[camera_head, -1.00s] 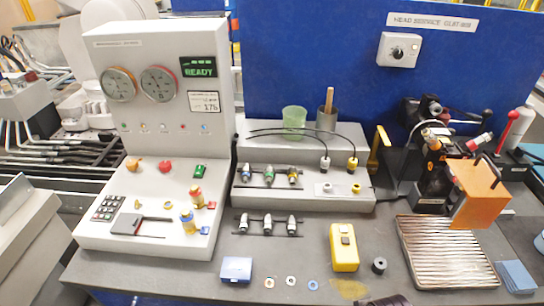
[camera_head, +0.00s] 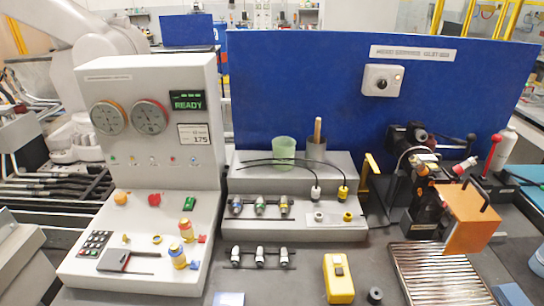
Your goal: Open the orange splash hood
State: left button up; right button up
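The orange splash hood (camera_head: 470,222) is a box-like cover with a dark handle (camera_head: 484,194) on top, at the right of the bench in the head view. It stands at the front of a dark machine (camera_head: 425,190), above the back part of a ribbed metal tray (camera_head: 440,275). The hood looks lowered, though its hinge is hard to make out. Neither my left gripper nor my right gripper is in view.
A grey gauge console (camera_head: 150,130) stands at left. A stepped grey block (camera_head: 290,225) with connectors, a green cup (camera_head: 284,152) and cables is in the middle. A yellow box (camera_head: 338,278) lies left of the tray. A red-knobbed lever (camera_head: 493,150) rises behind the hood.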

aim_at(469, 231)
jog(key=z, duration=1.35)
